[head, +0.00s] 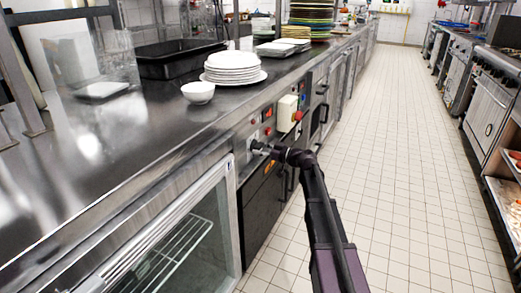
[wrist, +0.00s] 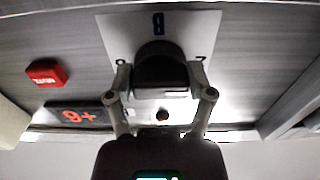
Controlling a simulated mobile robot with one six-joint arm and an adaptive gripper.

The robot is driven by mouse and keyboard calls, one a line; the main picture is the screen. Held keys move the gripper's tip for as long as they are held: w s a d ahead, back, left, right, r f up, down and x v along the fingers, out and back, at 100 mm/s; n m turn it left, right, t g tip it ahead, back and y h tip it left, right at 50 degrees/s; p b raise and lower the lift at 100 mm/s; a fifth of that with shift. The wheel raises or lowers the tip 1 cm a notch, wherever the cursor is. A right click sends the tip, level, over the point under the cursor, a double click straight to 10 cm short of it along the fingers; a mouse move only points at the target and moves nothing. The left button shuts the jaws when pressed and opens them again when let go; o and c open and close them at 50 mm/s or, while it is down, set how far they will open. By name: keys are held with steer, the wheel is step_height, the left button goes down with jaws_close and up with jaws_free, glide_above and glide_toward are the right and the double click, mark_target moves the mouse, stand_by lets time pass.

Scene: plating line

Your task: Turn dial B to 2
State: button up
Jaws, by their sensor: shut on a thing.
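Dial B is a dark round knob (wrist: 160,66) on a white plate (wrist: 120,28) with a blue letter B, upside down in the wrist view. Small dark marks sit on the plate on both sides of the knob, too small to read surely. My gripper (wrist: 161,92) has its two fingers on either side of the knob and is shut on it. In the head view my gripper (head: 261,147) reaches the front panel below the counter edge and hides the dial. The knob's pointer is not clear.
A red labelled button (wrist: 46,72) and a dark display with orange characters (wrist: 78,116) sit beside the dial. A cream box with a red knob (head: 289,113) juts from the panel. Stacked plates (head: 233,68) and a white bowl (head: 198,92) stand on the counter. The tiled aisle (head: 400,150) is clear.

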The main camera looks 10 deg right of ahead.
steer(key=o, duration=1.1)
steer(key=shift+a, duration=0.1)
steer(key=v, duration=1.2)
steer(key=shift+f, duration=0.1)
